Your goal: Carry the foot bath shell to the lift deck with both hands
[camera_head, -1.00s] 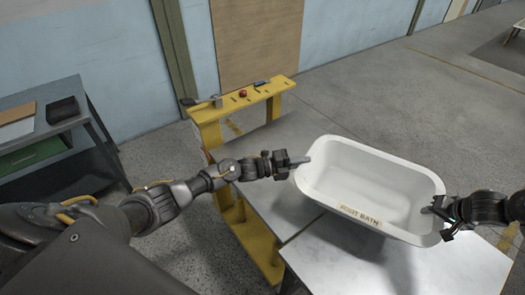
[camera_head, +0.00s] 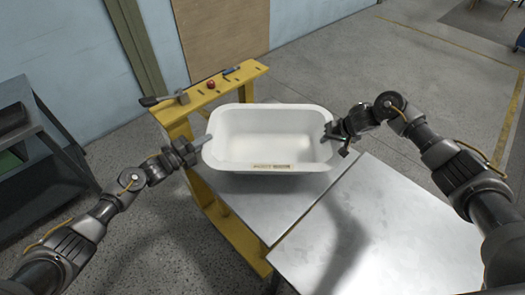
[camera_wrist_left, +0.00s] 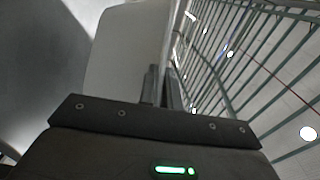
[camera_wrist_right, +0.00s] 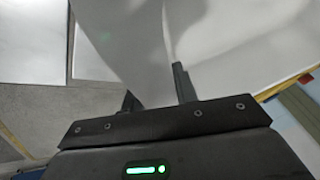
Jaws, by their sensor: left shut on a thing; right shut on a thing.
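The white foot bath shell (camera_head: 265,130) is an open rounded tub with a label on its near side, roughly level in the head view. My left gripper (camera_head: 203,143) is shut on its left rim, and my right gripper (camera_head: 333,135) is shut on its right rim. The shell's pale wall also shows between or beside the fingers in the left wrist view (camera_wrist_left: 125,50) and the right wrist view (camera_wrist_right: 135,40). Below it is the grey metal deck (camera_head: 262,205) beside the yellow frame, which looks like the lift deck. Whether the shell touches it I cannot tell.
The yellow frame (camera_head: 220,88) stands behind and left of the deck, with a red button (camera_head: 210,85) and small tools on top. A bare metal table (camera_head: 385,225) adjoins the deck at front right. A dark shelf unit (camera_head: 45,130) stands at far left. Open floor lies to the right.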

